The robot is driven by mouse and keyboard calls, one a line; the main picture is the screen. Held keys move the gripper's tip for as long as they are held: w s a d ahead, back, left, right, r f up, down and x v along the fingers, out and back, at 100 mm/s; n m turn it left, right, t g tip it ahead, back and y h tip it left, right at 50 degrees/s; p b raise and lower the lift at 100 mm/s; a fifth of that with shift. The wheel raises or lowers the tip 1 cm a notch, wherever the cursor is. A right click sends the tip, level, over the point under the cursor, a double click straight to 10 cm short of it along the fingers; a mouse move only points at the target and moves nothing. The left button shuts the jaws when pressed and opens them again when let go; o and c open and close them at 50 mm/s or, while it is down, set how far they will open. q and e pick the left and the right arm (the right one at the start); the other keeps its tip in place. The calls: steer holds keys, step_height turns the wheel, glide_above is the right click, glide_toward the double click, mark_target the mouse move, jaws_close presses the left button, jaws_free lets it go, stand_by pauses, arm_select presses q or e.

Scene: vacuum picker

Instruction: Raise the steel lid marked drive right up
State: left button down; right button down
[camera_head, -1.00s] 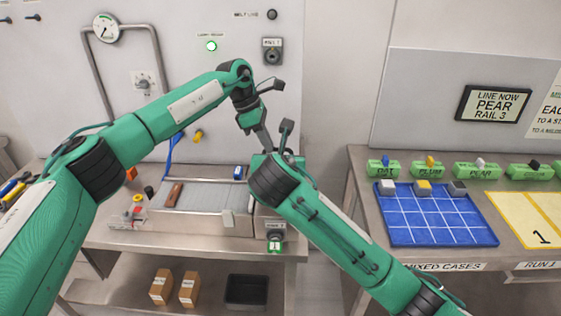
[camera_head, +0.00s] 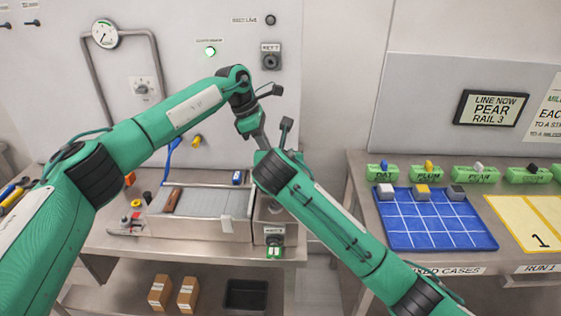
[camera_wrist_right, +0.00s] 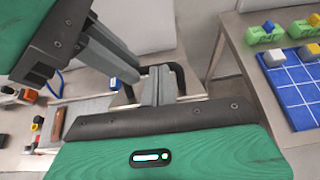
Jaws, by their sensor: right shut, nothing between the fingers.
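I cannot make out a lid with a readable drive mark. The steel housing (camera_head: 265,212) at the right end of the small conveyor is partly hidden by my right arm. My right gripper (camera_wrist_right: 160,88) is shut and empty in the right wrist view, and a dark curved bar (camera_wrist_right: 180,78) shows close beside its fingers. I cannot tell if they touch. In the head view my right arm hides its own fingertips. My left gripper (camera_head: 261,140) points down close to my right wrist; its jaw opening is unclear. It also shows in the right wrist view (camera_wrist_right: 118,60).
A green-fronted switch (camera_head: 275,250) is on the bench front. A blue gridded mat (camera_head: 435,225) lies on the right table. A floor gap separates bench and table.

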arm_select(q)
steer(key=shift+a+f, duration=0.15)
steer(key=shift+f, duration=0.2)
arm_select(e)
steer(key=shift+w+r, duration=0.1)
steer(key=shift+w, duration=0.1)
